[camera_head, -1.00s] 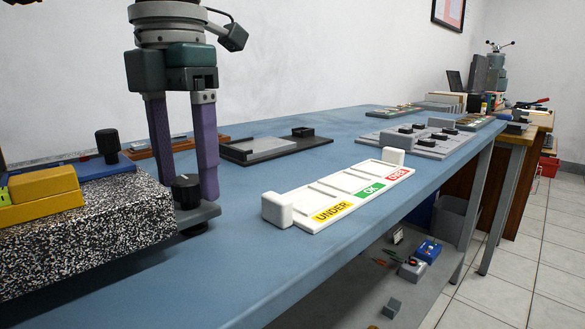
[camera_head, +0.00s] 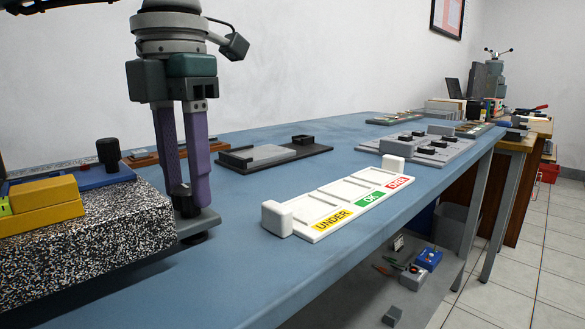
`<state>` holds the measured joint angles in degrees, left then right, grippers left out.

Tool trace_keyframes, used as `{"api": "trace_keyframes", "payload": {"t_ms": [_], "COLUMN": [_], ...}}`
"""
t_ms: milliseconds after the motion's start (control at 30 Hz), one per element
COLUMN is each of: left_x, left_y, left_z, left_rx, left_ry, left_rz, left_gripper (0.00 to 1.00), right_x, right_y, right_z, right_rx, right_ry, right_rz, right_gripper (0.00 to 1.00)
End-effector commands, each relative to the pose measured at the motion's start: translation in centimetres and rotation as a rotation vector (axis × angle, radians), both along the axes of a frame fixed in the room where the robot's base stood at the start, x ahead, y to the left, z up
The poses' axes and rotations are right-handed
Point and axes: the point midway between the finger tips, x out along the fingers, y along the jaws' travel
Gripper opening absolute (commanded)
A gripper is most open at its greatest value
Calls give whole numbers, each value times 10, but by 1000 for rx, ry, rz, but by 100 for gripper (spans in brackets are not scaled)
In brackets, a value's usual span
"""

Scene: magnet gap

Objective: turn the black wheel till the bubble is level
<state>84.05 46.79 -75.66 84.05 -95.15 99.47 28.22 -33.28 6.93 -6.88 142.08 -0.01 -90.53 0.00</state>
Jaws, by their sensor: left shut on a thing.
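The black wheel (camera_head: 184,207) sits on a small grey foot at the right end of the speckled granite block (camera_head: 95,236). My left gripper (camera_head: 187,198) points down with its purple fingers close together, shut on the wheel, which they partly cover. A yellow level-like body (camera_head: 45,199) lies on the block at the left edge, with a bit of green at its left. The bubble cannot be made out. My right gripper is not in view.
A blue piece with a black knob (camera_head: 108,152) stands behind the yellow body. A white tray marked UNDER, OK and OVER (camera_head: 296,228) lies to the right of the wheel. A dark plate (camera_head: 312,149) lies behind. Blue bench top is clear between them.

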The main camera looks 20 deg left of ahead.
Motion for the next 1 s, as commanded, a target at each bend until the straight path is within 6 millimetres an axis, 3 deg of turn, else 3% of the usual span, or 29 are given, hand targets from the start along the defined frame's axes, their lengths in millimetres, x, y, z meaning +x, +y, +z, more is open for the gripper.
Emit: {"api": "trace_keyframes", "payload": {"t_ms": [367, 1000], "left_x": [0, 0], "left_y": [0, 0], "left_z": [2, 1], "left_rx": [-1, -1], "left_ry": [2, 1], "left_rz": [-181, -781], "left_gripper": [0, 0], "right_x": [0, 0], "right_y": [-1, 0], "right_z": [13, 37], "right_rx": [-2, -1], "right_ry": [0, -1], "right_rz": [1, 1], "right_gripper": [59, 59]}}
